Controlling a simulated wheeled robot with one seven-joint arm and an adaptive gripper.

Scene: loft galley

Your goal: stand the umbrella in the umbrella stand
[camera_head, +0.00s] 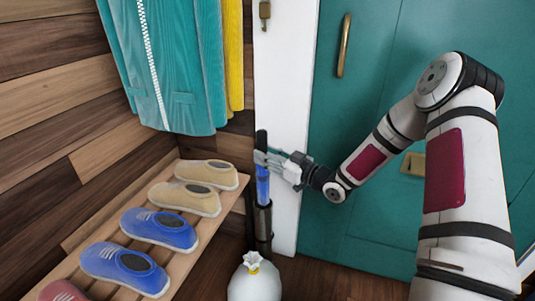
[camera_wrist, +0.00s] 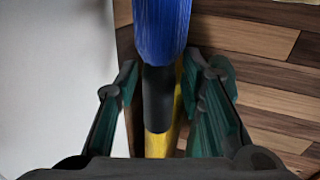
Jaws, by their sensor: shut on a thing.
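The umbrella (camera_head: 262,188) has a blue canopy and a dark upper end, and it stands close to upright. My gripper (camera_head: 275,160) is shut on its upper part, beside the white door frame. In the wrist view the umbrella's blue part (camera_wrist: 162,28) and a black section (camera_wrist: 157,98) lie between the two fingers (camera_wrist: 160,82). The umbrella stand (camera_head: 263,222) is a narrow dark tube on the floor. The umbrella's blue lower part meets the stand's top in the head view. Its tip is hidden, and I cannot tell how deep it sits.
A slatted wooden rack (camera_head: 205,232) with several shoes is left of the stand. A teal jacket (camera_head: 170,70) and a yellow garment (camera_head: 233,55) hang above. A white sack-like object (camera_head: 253,281) stands in front. A teal door (camera_head: 385,90) is at right.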

